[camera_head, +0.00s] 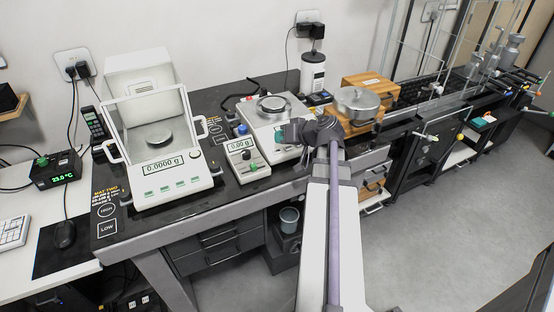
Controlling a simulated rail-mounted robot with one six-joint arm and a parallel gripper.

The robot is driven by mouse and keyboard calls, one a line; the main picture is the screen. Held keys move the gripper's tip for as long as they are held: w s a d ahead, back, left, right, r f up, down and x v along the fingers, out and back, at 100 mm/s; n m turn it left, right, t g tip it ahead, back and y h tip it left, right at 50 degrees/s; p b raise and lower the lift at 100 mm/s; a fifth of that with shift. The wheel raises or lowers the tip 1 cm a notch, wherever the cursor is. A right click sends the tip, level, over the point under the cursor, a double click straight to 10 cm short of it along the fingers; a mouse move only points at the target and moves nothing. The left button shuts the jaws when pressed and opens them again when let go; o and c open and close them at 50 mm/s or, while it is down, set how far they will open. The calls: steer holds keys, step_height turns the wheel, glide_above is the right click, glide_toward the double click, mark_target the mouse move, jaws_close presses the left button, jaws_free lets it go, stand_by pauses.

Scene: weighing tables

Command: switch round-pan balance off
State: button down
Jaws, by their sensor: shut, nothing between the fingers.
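A low white balance (252,110) with a round metal pan (273,105) stands mid-table, and I take it for the round-pan balance. A small display unit (245,160) in front of it reads about 0.00 g, so its display is lit. My gripper (287,131) is shut and empty, at the balance's right front side. My gripper and wrist cover part of the balance's front right; I cannot tell whether they touch it. The switch is not clear to make out.
An analytical balance (172,190) with a glass-sided shield, reading 0.0000 g, stands to the left. A wooden box (376,84) and a metal pan device (357,101) stand right. A white-labelled canister (313,73) is behind. A thermometer box (57,171) is far left.

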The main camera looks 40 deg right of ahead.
steer(key=shift+w+d+f+b, duration=0.1)
steer(key=shift+w+f+b, duration=0.25)
steer(key=shift+f, duration=0.35)
steer(key=shift+w+d+f+b, duration=0.1)
steer(key=shift+f+b, duration=0.35)
steer(key=shift+f, duration=0.25)
steer(key=shift+f, duration=0.1)
stand_by(0.8)
steer(key=shift+w+f+b, duration=0.1)
steer(key=shift+f+b, duration=0.2)
steer(key=shift+b, duration=0.1)
steer(key=shift+w+f+b, duration=0.1)
steer(key=shift+f+b, duration=0.25)
steer(key=shift+b, duration=0.05)
stand_by(0.3)
steer(key=shift+r, duration=0.15)
steer(key=shift+s+r+p, duration=0.2)
steer(key=shift+r+p, duration=0.4)
steer(key=shift+p, duration=0.2)
steer(key=r+p, duration=0.1)
steer(key=s+r+p, duration=0.1)
steer(key=r+p, duration=0.2)
steer(key=shift+s+a+r+p, duration=0.2)
steer(key=shift+a+r+p, duration=0.05)
steer(key=shift+r+p, duration=0.15)
